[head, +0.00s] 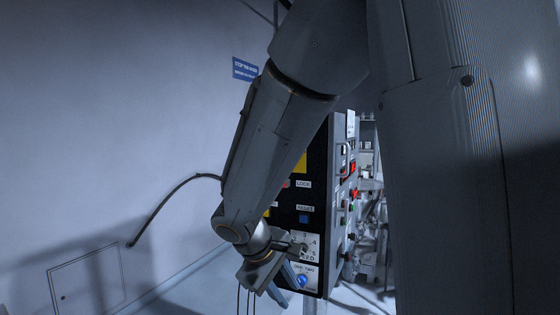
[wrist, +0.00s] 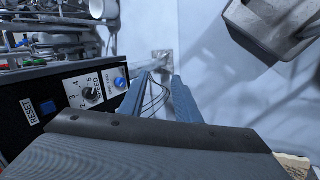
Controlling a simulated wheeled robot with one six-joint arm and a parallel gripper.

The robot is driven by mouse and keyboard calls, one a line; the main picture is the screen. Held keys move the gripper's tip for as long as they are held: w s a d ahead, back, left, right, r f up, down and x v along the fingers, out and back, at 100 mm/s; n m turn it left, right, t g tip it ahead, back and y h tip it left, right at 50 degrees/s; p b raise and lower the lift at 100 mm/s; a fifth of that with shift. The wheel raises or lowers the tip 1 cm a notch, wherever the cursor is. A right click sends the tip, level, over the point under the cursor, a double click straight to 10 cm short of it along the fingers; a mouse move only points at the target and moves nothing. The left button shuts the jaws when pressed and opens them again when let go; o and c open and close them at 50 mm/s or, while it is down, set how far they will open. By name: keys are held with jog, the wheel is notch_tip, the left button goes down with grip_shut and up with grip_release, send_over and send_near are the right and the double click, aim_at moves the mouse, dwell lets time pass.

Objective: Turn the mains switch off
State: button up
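The dark control box (head: 318,190) stands partly behind my arm in the head view. I cannot pick out a switch marked as mains. Its front has labels LOCK and RESET, a blue button (head: 303,219), a white numbered dial (head: 304,246) and a blue knob (head: 303,281). Its side face carries red, green and black controls (head: 352,168), too small to read. My gripper (head: 289,293) is low in front of the box, near the blue knob. In the wrist view my gripper (wrist: 163,78) is open and empty, its fingers apart, with the dial (wrist: 85,91) and blue knob (wrist: 120,82) to the left.
Pipes and machinery (head: 372,195) stand behind the box. A blue sign (head: 245,69) and a cable (head: 165,195) are on the pale wall at left, with a hatch (head: 90,282) low down. My arm hides part of the panel. Open floor shows beyond my fingers.

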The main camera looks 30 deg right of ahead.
jog(key=w+d+r+n+t+h, duration=0.1)
jog(key=w+r+t+h, duration=0.2)
jog(key=w+r, duration=0.5)
jog(key=w+d+r+n+t+h, duration=0.1)
jog(key=w+d+r+t+h, duration=0.2)
jog(key=r, duration=0.8)
jog(key=w+r+n+t+h, duration=0.1)
jog(key=w+r+t+h, duration=0.15)
jog(key=w+r, duration=0.6)
jog(key=shift+s+d+r+p+x, duration=0.1)
jog(key=shift+r+p+x, duration=0.2)
jog(key=shift+x, duration=0.8)
jog(key=shift+s+d+r+p+x, duration=0.15)
jog(key=shift+p+x, duration=0.3)
jog(key=shift+x, duration=0.65)
jog(key=shift+s+r+p+x, duration=0.1)
jog(key=shift+r+p+x, duration=0.2)
jog(key=shift+x, duration=0.75)
jog(key=shift+f, duration=0.1)
grip_shut()
jog(key=shift+a, duration=0.1)
